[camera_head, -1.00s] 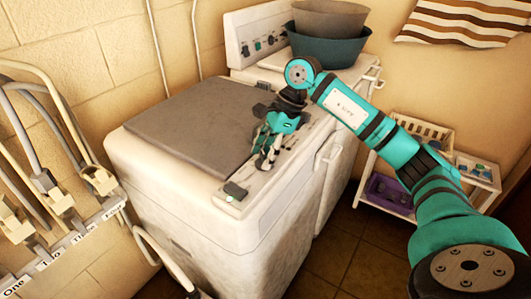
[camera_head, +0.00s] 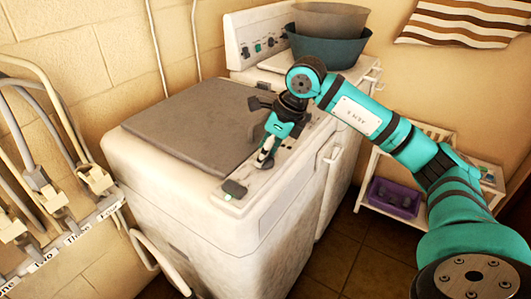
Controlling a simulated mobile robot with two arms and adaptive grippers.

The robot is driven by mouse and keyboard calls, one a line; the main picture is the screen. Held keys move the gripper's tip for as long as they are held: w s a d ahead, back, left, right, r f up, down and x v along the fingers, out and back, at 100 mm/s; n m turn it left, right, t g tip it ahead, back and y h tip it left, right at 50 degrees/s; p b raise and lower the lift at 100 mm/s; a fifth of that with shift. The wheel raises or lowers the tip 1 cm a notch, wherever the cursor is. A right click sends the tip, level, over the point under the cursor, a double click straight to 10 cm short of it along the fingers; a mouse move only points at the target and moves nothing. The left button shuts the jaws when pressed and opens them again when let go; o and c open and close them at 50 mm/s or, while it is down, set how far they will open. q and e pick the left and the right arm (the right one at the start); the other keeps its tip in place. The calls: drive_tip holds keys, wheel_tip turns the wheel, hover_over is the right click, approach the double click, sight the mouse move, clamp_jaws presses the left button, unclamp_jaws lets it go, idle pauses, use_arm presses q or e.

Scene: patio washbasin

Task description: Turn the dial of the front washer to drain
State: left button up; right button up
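The front washer (camera_head: 185,200) is a white top-loader with a grey lid (camera_head: 190,125). Its control strip runs along the right side of the top, with a dark green-grey control (camera_head: 234,189) at the near end. My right gripper (camera_head: 263,162) points down at this strip, just beyond that control. Its fingers look close together from this angle. They and the wrist hide the strip beneath, so I cannot make out the dial, whether I touch it, or whether the fingers are shut on it. My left gripper is not in view.
A second white washer (camera_head: 238,45) stands behind, with a knob panel and stacked basins (camera_head: 325,45) on top. A white shelf (camera_head: 365,190) with a purple crate (camera_head: 392,197) is at the right. Hoses and labelled taps (camera_head: 95,178) line the left wall.

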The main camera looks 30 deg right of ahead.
drive_tip(key=shift+r+m, duration=0.1)
drive_tip(key=shift+m, duration=0.2)
drive_tip(key=o, duration=1.2)
drive_tip(key=shift+c, duration=0.2)
drive_tip(key=v, duration=1.2)
drive_tip(key=shift+s, duration=0.15)
drive_tip(key=shift+a, duration=0.1)
